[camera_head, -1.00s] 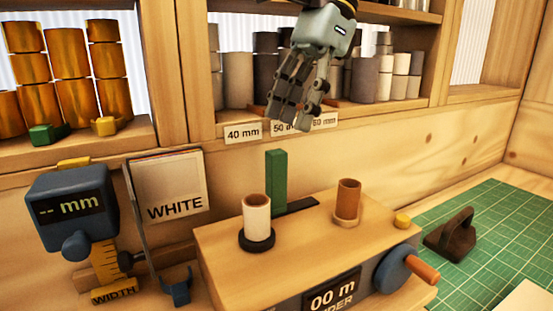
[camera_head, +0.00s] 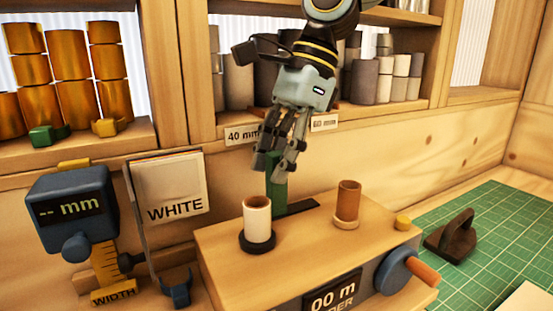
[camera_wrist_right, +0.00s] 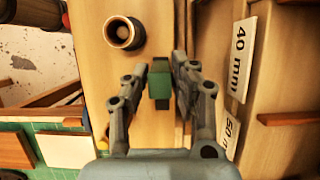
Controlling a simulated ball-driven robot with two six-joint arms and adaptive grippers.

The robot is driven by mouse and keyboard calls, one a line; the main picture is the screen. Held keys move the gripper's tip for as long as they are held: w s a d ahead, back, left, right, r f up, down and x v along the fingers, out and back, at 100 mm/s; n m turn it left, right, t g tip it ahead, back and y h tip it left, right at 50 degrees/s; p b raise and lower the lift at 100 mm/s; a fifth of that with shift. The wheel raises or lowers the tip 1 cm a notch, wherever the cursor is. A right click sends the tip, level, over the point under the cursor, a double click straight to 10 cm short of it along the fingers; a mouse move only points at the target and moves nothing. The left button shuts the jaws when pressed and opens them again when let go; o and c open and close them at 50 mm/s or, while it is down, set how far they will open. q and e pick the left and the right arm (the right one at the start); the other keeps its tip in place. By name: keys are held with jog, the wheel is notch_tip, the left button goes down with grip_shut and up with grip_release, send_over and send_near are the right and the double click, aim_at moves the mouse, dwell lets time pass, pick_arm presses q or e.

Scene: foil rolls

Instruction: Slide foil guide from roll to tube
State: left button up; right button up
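The green foil guide (camera_head: 277,196) stands upright at the left end of a dark slot (camera_head: 302,207) in the wooden winder's top. The white roll (camera_head: 257,218) stands in front of it on a dark round base. The brown tube (camera_head: 347,199) stands to the right on a pale base. My right gripper (camera_head: 274,166) is over the guide, fingers pointing down, and covers its top. In the right wrist view the guide (camera_wrist_right: 160,84) lies between the two fingers (camera_wrist_right: 160,66), which look apart, with narrow gaps beside it. My left gripper is out of view.
The winder has a blue crank (camera_head: 396,270) with an orange handle. The width gauge (camera_head: 75,213) and the WHITE sample cards (camera_head: 170,190) stand to its left. Shelves of rolls are behind. A dark handled block (camera_head: 450,235) rests on the green mat (camera_head: 500,220).

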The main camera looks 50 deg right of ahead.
grip_shut()
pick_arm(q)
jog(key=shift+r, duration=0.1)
pick_arm(e)
jog(key=shift+d+r, duration=0.1)
jog(key=shift+d+p, duration=0.25)
jog(key=shift+p, duration=0.05)
jog(key=d, duration=0.2)
jog(key=s+d+p, duration=0.1)
jog(key=shift+s+d, duration=0.1)
jog(key=shift+d, duration=0.25)
jog(key=shift+s+d+p, duration=0.1)
jog(key=shift+d+p, duration=0.2)
jog(key=shift+d, duration=0.05)
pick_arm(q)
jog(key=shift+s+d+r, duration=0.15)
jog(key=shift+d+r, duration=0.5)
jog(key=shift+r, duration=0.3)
